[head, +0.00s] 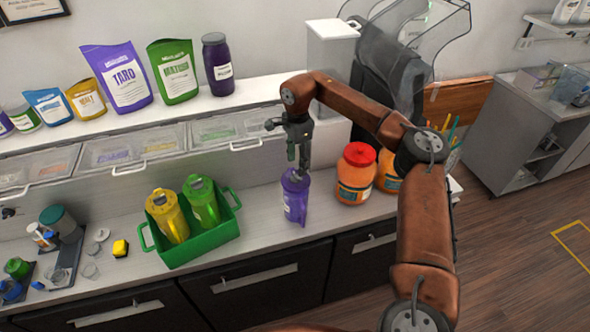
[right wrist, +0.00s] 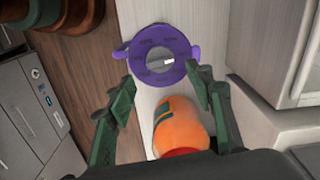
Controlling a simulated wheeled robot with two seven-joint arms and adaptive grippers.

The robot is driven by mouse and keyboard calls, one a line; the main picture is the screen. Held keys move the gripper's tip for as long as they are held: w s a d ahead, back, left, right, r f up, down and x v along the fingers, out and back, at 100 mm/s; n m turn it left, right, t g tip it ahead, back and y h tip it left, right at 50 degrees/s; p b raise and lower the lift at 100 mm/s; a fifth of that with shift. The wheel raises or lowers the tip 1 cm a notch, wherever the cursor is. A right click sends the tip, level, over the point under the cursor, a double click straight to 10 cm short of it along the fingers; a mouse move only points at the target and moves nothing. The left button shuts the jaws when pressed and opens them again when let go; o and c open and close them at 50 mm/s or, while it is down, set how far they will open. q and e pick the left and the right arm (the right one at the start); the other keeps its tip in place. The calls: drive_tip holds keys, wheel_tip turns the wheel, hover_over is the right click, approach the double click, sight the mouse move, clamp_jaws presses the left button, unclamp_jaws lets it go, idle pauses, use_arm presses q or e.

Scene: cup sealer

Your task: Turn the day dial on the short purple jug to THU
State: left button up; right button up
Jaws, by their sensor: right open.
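The short purple jug (head: 295,198) stands upright on the counter, right of the green crate. In the right wrist view I see its round lid from above, the day dial (right wrist: 160,62), with a ring of small labels and a white mark right of its centre. The labels are too small to read. My right gripper (head: 297,172) is directly above the jug, pointing down. My left gripper is not in view.
An orange jar with a red lid (head: 356,174) stands close right of the jug and also shows between the fingers in the wrist view (right wrist: 182,125). A green crate (head: 200,246) holds yellow and green jugs. Counter left of the crate holds small items.

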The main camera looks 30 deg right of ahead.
sight(296, 175)
wheel_tip(296, 175, down, 4)
drive_tip(key=shift+w+a+r+p, duration=0.1)
drive_tip(key=shift+w+a+p, duration=0.05)
drive_tip(key=shift+p, duration=0.15)
drive_tip(key=shift+f, duration=0.65)
drive_tip(key=c, duration=1.1)
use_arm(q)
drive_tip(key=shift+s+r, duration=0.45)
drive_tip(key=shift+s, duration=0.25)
